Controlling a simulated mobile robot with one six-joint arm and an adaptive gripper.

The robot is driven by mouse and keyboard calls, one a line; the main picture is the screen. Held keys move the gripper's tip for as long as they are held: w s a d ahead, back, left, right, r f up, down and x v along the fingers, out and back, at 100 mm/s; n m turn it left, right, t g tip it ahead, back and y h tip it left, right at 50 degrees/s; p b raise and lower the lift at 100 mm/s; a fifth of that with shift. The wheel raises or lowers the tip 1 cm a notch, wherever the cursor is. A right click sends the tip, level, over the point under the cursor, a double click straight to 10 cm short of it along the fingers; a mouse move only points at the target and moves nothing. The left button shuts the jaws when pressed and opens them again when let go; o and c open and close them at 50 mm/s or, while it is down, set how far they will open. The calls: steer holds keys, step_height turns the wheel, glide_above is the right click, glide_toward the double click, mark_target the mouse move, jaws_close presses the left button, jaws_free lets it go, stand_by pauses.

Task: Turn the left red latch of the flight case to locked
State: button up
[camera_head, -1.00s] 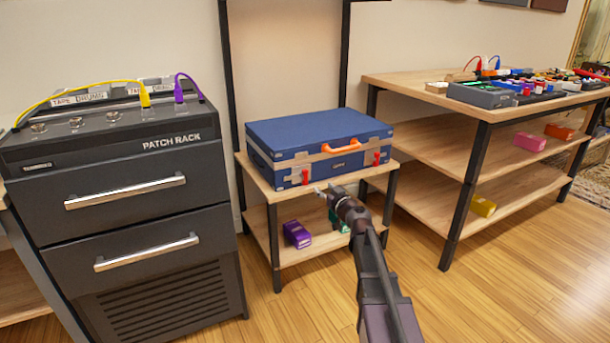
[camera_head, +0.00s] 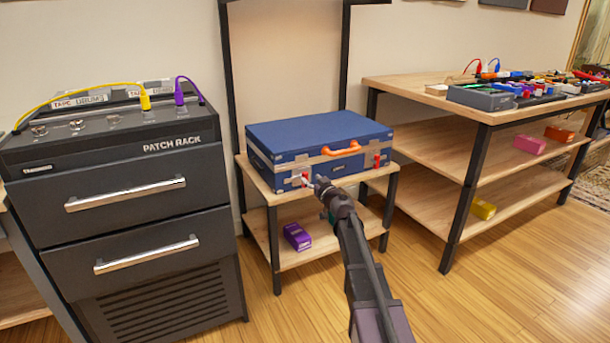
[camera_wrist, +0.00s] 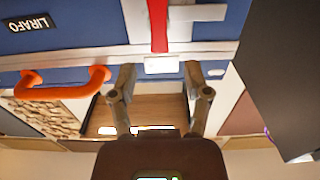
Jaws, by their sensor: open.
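The blue flight case (camera_head: 320,138) lies flat on a small wooden stand, with an orange handle (camera_head: 341,148) on its front. Its right red latch (camera_head: 377,160) shows clear of my arm. The left red latch is mostly hidden by my gripper (camera_head: 312,182) in the head view. In the wrist view, the left red latch (camera_wrist: 158,24) is an upright red bar above a pale plate. My gripper (camera_wrist: 159,76) is open, its two fingers spread to either side of the latch's line. The fingertips sit just short of the red bar, and nothing is between them.
The dark patch rack (camera_head: 120,200) stands left of the stand, with free floor between. A purple box (camera_head: 297,236) lies on the stand's lower shelf (camera_head: 330,243). A wooden workbench (camera_head: 420,82) with gear stands at the right. The stand's posts rise behind the case.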

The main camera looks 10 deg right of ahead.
mark_target(306, 175)
steer(key=shift+x, duration=2.8)
jaws_close()
